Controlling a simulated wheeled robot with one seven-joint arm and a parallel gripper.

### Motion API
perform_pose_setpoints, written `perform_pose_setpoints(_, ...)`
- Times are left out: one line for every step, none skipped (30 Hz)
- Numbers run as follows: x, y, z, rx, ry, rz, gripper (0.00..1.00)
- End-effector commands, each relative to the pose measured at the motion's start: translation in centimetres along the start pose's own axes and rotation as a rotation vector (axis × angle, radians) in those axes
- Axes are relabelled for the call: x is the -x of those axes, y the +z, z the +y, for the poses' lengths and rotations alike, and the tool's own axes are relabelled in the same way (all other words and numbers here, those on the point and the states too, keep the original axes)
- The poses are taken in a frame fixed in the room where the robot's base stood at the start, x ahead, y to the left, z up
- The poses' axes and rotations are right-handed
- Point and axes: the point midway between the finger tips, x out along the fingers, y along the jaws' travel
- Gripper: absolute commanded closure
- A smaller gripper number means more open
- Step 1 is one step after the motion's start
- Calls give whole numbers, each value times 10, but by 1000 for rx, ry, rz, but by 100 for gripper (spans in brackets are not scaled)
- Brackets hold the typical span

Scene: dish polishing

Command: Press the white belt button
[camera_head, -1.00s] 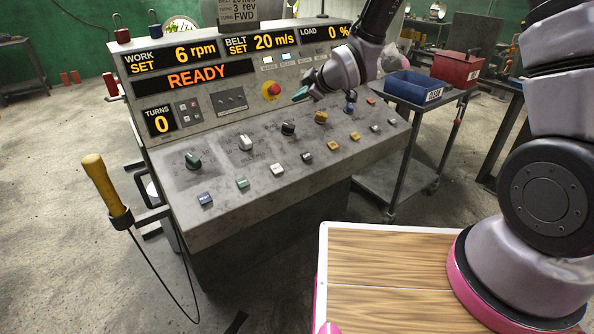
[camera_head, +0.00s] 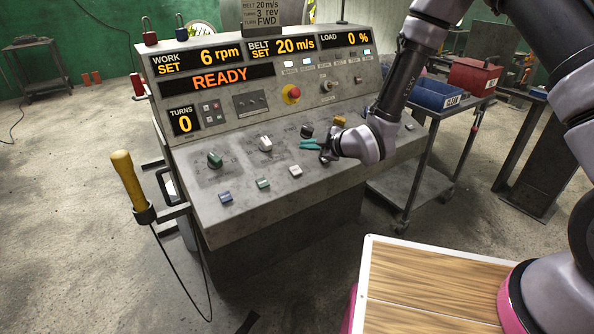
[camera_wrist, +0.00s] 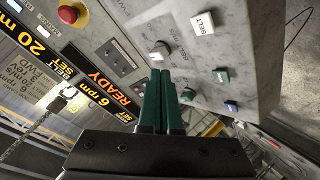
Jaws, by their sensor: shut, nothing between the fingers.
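The white belt button (camera_head: 295,170) is a small white square key in the front row of the console's sloping panel, right of a green key. In the wrist view the same button (camera_wrist: 202,23) carries the word BELT and lies beyond and right of my fingertips. My gripper (camera_head: 310,144) is above the panel, behind and slightly right of the button in the head view, and apart from it. Its green fingers (camera_wrist: 162,85) are together and empty. My wrist hides the keys and knobs further right.
A white knob (camera_head: 265,143) and a dark knob (camera_head: 307,131) stand behind the front row. A green key (camera_head: 263,183) and a blue key (camera_head: 225,196) lie left of the button. A red stop button (camera_head: 291,94) is on the upright panel, whose display reads READY.

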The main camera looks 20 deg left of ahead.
Motion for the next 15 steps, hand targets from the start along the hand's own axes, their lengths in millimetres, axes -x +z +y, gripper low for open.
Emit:
perform_pose_setpoints(-2,2,-2,0,-1,-1,100)
perform_pose_setpoints(-3,2,-2,-1,-1,-1,100)
perform_pose_setpoints(-5,4,-4,-1,-1,-1,100)
perform_pose_setpoints(-8,6,-6,-1,-1,-1,100)
perform_pose_setpoints(-10,8,-8,-1,-1,-1,100)
perform_pose_setpoints(-14,10,-10,-1,-1,0,100)
perform_pose_setpoints(-16,12,-13,-1,-2,-1,100)
perform_pose_setpoints(-19,15,-15,-1,-2,-1,100)
perform_pose_setpoints(-24,18,-18,-1,-1,-1,100)
perform_pose_setpoints(-27,20,-20,-2,-2,-1,100)
perform_pose_setpoints(-30,22,-23,-2,-2,-1,100)
perform_pose_setpoints(-34,25,-25,-2,-1,-1,100)
perform_pose_setpoints(-37,27,-28,-2,-2,-1,100)
perform_pose_setpoints(-40,29,-30,-2,-2,-1,100)
perform_pose_setpoints(-43,32,-32,-2,-2,-1,100)
